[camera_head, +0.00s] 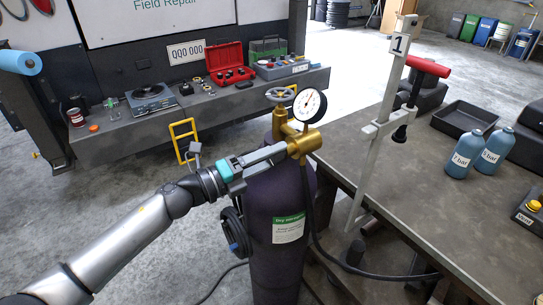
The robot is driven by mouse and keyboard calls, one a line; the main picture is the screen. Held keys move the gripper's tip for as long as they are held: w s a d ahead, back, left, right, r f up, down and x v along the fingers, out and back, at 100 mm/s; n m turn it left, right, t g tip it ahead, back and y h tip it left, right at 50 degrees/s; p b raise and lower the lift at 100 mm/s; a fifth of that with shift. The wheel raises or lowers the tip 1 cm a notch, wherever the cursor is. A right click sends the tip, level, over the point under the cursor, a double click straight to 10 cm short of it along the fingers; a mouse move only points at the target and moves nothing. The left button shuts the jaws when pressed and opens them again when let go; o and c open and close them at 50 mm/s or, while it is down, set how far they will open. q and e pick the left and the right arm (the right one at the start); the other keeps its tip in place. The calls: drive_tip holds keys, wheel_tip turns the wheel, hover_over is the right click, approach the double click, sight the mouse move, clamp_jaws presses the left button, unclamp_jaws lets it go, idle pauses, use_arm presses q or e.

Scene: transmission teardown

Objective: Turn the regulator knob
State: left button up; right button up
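The brass regulator (304,143) sits on top of a dark purple gas cylinder (273,264), below a round white pressure gauge (309,105). A grey valve handwheel (280,94) is just left of the gauge. My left gripper (289,149) reaches in from the left, its fingertips at the left side of the brass regulator body. The knob is not clearly distinct from the brass body. The fingers overlap in this view, so I cannot tell whether they are closed on the knob or only beside it. My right gripper is not in view.
A grey workbench (420,217) on the right holds two blue bottles (464,154), a black tray (466,118) and a stand with a red-handled tool (426,67). A black hose (330,258) runs from the regulator. A bench with a red case (229,72) stands behind.

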use_arm(q)
drive_tip(key=o, duration=0.4)
drive_tip(key=shift+a, duration=0.1)
drive_tip(key=b+v, duration=0.2)
drive_tip(key=v, duration=1.3)
